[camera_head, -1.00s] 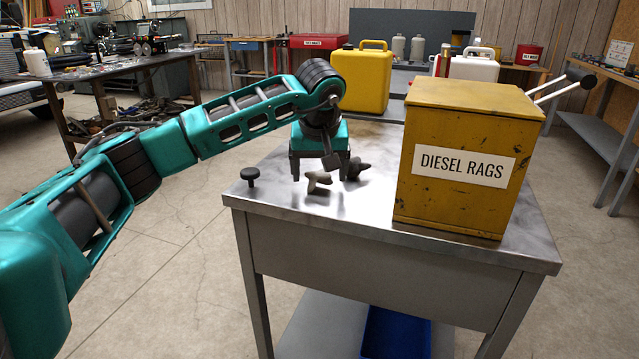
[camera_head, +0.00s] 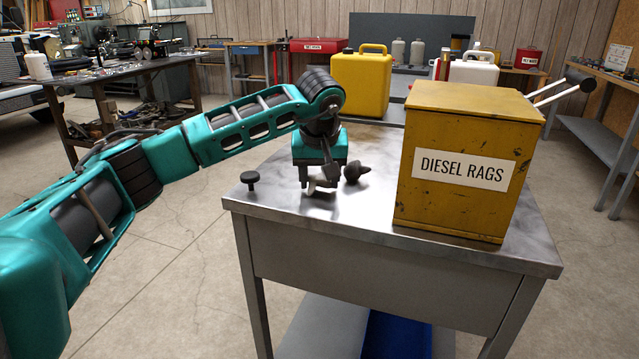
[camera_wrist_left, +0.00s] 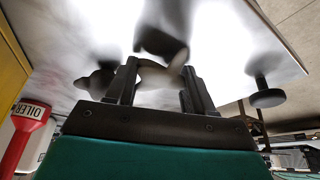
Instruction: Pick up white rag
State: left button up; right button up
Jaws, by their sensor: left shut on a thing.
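The white rag (camera_head: 318,183) is a small crumpled whitish piece low at the metal cart's top, partly hidden by my left gripper (camera_head: 320,186). My left arm comes in from the left and the gripper points down over the cart. In the left wrist view the rag (camera_wrist_left: 160,76) lies between the two dark fingers (camera_wrist_left: 160,82), which are shut on it. I cannot tell if it still touches the cart. My right gripper is not in view.
The metal cart (camera_head: 300,222) also holds a dark crumpled piece (camera_head: 356,171) right beside the gripper, a black knob (camera_head: 250,178) to its left, and a yellow DIESEL RAGS box (camera_head: 425,205) to its right. A yellow canister (camera_head: 360,85) stands behind.

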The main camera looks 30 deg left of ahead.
pick_arm(q)
notch_tip(320, 180, up, 15)
jog(key=p, duration=0.3)
notch_tip(320, 180, up, 5)
jog(key=p, duration=0.1)
send_over(320, 174)
pick_arm(e)
jog(key=r, duration=0.2)
jog(key=d, duration=0.1)
jog(key=shift+s+r, duration=0.3)
jog(key=shift+r, duration=0.1)
